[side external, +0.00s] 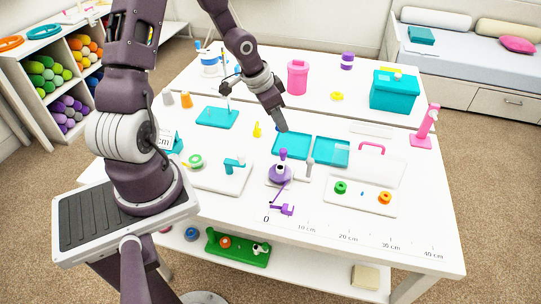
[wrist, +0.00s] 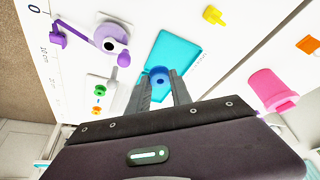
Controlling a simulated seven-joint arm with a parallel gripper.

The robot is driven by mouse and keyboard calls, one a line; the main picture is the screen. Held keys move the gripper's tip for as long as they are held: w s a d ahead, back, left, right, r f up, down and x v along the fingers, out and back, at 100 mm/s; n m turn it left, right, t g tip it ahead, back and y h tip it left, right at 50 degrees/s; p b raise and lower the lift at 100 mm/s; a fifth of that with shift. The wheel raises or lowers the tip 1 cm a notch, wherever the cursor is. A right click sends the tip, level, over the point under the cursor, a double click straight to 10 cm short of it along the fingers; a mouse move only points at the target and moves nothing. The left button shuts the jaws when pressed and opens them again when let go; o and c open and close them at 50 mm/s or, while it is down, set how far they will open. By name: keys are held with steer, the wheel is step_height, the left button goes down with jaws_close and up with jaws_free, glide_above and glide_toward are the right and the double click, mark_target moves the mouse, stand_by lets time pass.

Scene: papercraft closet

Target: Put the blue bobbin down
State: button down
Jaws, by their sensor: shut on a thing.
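The blue bobbin (wrist: 158,77) shows in the wrist view between the tips of my gripper (wrist: 160,85), which is shut on it. Behind and below it in that view lies a teal tray (wrist: 172,48). In the side view my gripper (side external: 281,128) points down at the back left edge of the left teal tray (side external: 290,147). The bobbin is mostly hidden there by the fingers. I cannot tell whether it touches the tray or hangs just above it. A second teal tray (side external: 332,152) stands right beside the first.
A purple device (side external: 280,173) and a grey peg (side external: 309,166) stand in front of the trays. A white board with green (side external: 341,187) and orange (side external: 385,197) bobbins lies front right. A yellow piece (side external: 257,130) is left of my gripper; a pink bucket (side external: 297,77) stands behind.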

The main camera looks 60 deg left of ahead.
steer(key=m, duration=0.1)
glide_above(263, 154)
steer(key=shift+h, duration=0.4)
steer(key=f, duration=0.5)
steer(key=shift+s+a, duration=0.15)
steer(key=shift+s, duration=0.25)
steer(key=shift+s+a+f, duration=0.1)
steer(key=shift+s+f, duration=0.05)
steer(key=shift+f, duration=1.25)
steer(key=shift+s+a+f, duration=0.1)
steer(key=shift+f, duration=1.3)
steer(key=shift+f, duration=0.1)
steer(key=c, duration=1.1)
jaws_free()
steer(key=shift+c, duration=0.2)
